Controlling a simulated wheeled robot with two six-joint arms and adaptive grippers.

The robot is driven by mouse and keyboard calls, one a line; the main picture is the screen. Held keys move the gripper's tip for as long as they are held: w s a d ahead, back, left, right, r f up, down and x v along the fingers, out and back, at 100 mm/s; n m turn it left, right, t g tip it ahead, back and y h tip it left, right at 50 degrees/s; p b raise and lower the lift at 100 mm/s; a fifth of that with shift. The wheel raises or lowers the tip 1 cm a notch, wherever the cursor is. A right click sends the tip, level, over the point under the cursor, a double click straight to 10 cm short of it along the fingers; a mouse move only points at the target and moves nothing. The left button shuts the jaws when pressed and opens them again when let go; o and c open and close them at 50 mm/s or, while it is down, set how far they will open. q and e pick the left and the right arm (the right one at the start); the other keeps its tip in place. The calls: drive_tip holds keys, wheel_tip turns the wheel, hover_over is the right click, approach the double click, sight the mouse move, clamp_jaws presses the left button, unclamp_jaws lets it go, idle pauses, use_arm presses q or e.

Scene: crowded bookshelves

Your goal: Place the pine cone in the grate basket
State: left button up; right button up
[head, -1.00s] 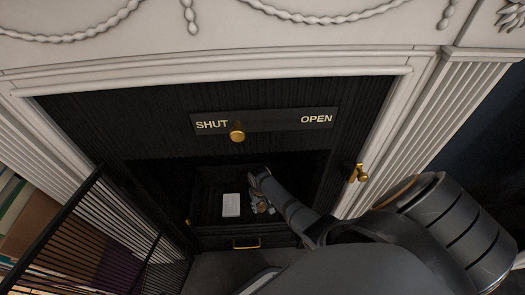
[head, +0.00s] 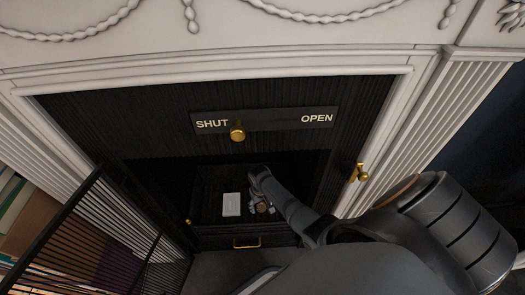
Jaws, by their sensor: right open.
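My right arm reaches into the dark fireplace opening in the head view. My right gripper (head: 262,210) is low inside, small and partly hidden by its own wrist, with its fingers open. A small brown thing (head: 262,207), which looks like the pine cone, shows at the fingers; I cannot tell whether it touches them. The dark grate basket (head: 207,181) fills the lower part of the opening, and the gripper is over its right half. The basket's inside is too dark to make out fully. My left gripper is not in view.
A pale rectangular block (head: 231,204) lies left of the gripper. Above is a SHUT/OPEN plate with a brass knob (head: 238,132). A black barred screen (head: 95,235) stands at the left, with books behind it. A brass handle (head: 358,173) is on the right side.

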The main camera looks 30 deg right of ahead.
wheel_tip(320, 180, up, 11)
drive_tip(key=p, duration=0.5)
drive_tip(key=shift+r+p, duration=0.1)
drive_tip(key=shift+p, duration=0.2)
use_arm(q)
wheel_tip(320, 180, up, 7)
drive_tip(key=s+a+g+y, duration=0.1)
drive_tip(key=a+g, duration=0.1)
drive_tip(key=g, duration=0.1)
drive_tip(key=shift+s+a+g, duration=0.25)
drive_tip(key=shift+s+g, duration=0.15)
use_arm(e)
drive_tip(key=s+a+r+n, duration=0.1)
drive_tip(key=s+a+r, duration=0.1)
drive_tip(key=s+r, duration=0.2)
drive_tip(key=s+a+r+n+t, duration=0.1)
drive_tip(key=s+r, duration=0.3)
drive_tip(key=s, duration=0.7)
drive_tip(key=shift+a+r, duration=0.35)
drive_tip(key=shift+a, duration=0.1)
